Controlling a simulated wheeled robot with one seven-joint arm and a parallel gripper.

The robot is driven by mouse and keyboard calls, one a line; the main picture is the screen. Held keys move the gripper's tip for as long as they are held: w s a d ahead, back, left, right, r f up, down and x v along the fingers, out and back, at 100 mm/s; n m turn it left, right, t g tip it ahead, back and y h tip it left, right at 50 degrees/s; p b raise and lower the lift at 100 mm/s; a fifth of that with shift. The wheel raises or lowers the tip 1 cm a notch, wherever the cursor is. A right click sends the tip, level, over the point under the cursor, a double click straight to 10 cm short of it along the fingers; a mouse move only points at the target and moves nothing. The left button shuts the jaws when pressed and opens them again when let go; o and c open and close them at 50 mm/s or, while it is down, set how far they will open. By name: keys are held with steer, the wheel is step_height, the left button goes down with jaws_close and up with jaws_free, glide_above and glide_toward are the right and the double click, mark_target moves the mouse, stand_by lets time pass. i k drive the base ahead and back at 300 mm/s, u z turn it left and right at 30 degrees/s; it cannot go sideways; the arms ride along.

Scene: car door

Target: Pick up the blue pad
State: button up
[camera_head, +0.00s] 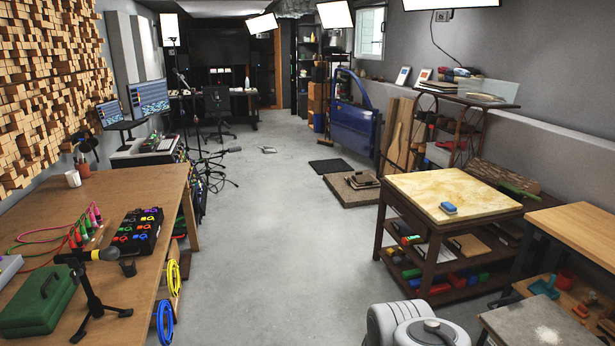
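A small blue pad (448,208) lies on the pale, stone-like top of a dark wooden workbench (478,187) on the right. It sits near the front middle of that top, with nothing on or against it. A rounded grey-white part of my arm shows at the bottom edge, right of centre. My gripper does not show in this view.
The dark bench's lower shelves hold coloured tools. A wooden table (574,225) and a grey slab (525,325) stand at the lower right. A long wooden table (150,195) with audio gear stands left. A blue car door (354,118) stands behind. The middle floor is clear.

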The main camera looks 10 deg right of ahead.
mark_target(448, 208)
steer(key=i, duration=2.5)
steer(key=z, duration=0.95)
steer(key=i, duration=2.05)
steer(key=z, duration=0.6)
